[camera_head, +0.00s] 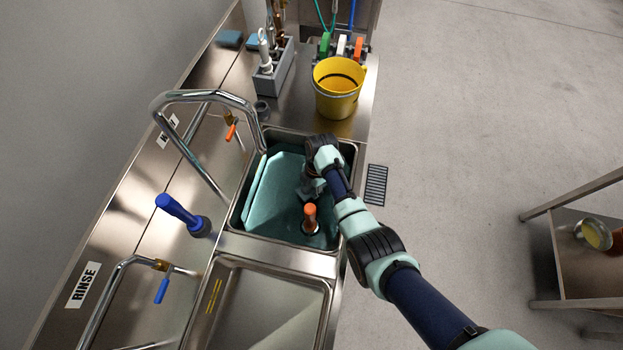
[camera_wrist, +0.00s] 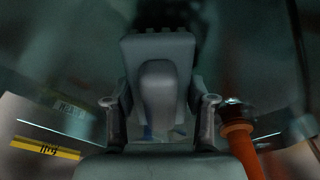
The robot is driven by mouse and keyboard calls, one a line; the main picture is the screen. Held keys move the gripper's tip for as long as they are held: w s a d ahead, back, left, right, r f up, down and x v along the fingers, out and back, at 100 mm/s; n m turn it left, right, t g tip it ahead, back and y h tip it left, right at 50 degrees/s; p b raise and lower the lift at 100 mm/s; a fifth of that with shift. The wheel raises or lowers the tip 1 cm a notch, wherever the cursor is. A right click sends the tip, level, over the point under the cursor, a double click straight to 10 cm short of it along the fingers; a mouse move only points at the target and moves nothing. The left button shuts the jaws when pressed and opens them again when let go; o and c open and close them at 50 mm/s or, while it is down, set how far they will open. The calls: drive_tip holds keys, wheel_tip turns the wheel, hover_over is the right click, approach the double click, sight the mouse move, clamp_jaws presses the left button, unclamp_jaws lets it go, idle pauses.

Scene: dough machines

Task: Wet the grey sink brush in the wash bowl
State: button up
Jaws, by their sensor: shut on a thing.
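The wash bowl (camera_head: 236,222) is the upper metal sink basin, filled with teal water. My gripper (camera_head: 309,187) reaches down into this bowl, low at the water. In the wrist view my gripper (camera_wrist: 160,112) is shut on the grey sink brush (camera_wrist: 158,48), a grey block with a rounded part between the fingers. The brush is mostly hidden by my arm in the head view. I cannot tell how deep it sits in the water.
An orange-handled tool (camera_head: 310,213) stands in the bowl close to my gripper, and it also shows in the wrist view (camera_wrist: 243,152). A curved tap (camera_head: 205,96) arches over the left side. A yellow bucket (camera_head: 337,98) and a grey holder (camera_head: 272,73) stand behind. The rinse basin (camera_head: 262,308) is in front.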

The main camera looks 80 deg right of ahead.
drive_tip(key=shift+d, duration=0.15)
drive_tip(key=shift+d+b, duration=0.5)
idle(0.3)
wheel_tip(320, 180, up, 17)
drive_tip(key=p, duration=1.6)
drive_tip(key=shift+f, duration=0.15)
wheel_tip(320, 180, up, 4)
drive_tip(key=p, duration=0.4)
